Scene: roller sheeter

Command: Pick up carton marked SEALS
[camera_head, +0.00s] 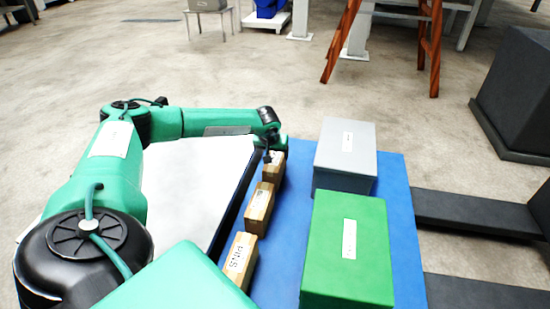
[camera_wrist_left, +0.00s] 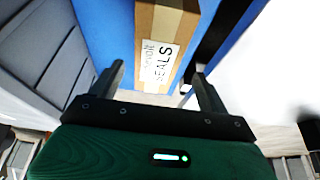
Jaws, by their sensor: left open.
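The carton marked SEALS (camera_wrist_left: 165,30) is a brown box with a white label, seen in the wrist view. My left gripper (camera_wrist_left: 160,72) is open, with one finger on each side of the carton's near end in that picture; I cannot tell whether they touch it. In the head view my left gripper (camera_head: 267,154) is at the farthest of three small brown cartons (camera_head: 273,172), which appears to be this one. That label is not readable there. My right gripper is not in view.
A blue surface (camera_head: 285,270) bears the row of cartons, including a middle carton (camera_head: 259,208) and a near one marked PINS (camera_head: 240,262). A grey box (camera_head: 345,150) and a green box (camera_head: 348,245) stand right of the row. A white panel (camera_head: 195,185) lies left.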

